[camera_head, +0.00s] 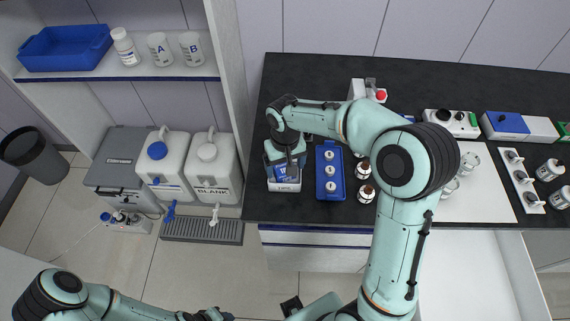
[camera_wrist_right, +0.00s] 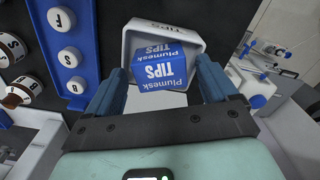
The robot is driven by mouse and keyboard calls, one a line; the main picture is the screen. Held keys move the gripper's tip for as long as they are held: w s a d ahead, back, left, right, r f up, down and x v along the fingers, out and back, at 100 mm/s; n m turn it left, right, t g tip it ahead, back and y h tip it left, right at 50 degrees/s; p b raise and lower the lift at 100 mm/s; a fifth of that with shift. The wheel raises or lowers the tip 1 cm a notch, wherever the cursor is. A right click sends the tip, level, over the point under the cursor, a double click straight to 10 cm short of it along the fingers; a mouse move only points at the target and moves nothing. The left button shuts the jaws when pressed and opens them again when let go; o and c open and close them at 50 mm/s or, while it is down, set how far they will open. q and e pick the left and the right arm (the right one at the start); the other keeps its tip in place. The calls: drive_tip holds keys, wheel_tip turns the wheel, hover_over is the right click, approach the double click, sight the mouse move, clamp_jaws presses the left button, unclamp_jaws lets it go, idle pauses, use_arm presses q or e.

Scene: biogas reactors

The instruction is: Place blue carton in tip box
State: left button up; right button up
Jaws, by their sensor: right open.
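The blue carton (camera_wrist_right: 163,68), labelled "Plumesk TIPS", sits inside the white tip box (camera_wrist_right: 140,28) in the right wrist view, turned slightly against its walls. In the head view the carton (camera_head: 283,173) shows as a small blue patch in the tip box (camera_head: 285,187), at the counter's left end. My right gripper (camera_wrist_right: 162,82) is open, with its blue fingers on either side of the carton and a visible gap at each side. In the head view the right gripper (camera_head: 285,157) is above the box and partly covers it. My left arm runs along the bottom edge; its gripper's jaws cannot be made out.
A blue rack (camera_head: 330,190) with white-capped pieces stands just right of the box. Several brown bottles (camera_head: 363,169) stand beyond it. The counter's left edge and a shelf wall (camera_head: 235,80) are close on the left. Dark counter behind the box is clear.

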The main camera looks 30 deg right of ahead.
use_arm(q)
drive_tip(key=shift+w+r+p, duration=0.65)
drive_tip(key=shift+w+r, duration=0.1)
drive_tip(key=shift+r, duration=0.25)
use_arm(e)
wheel_tip(320, 180, up, 12)
use_arm(q)
drive_tip(key=shift+s, duration=0.1)
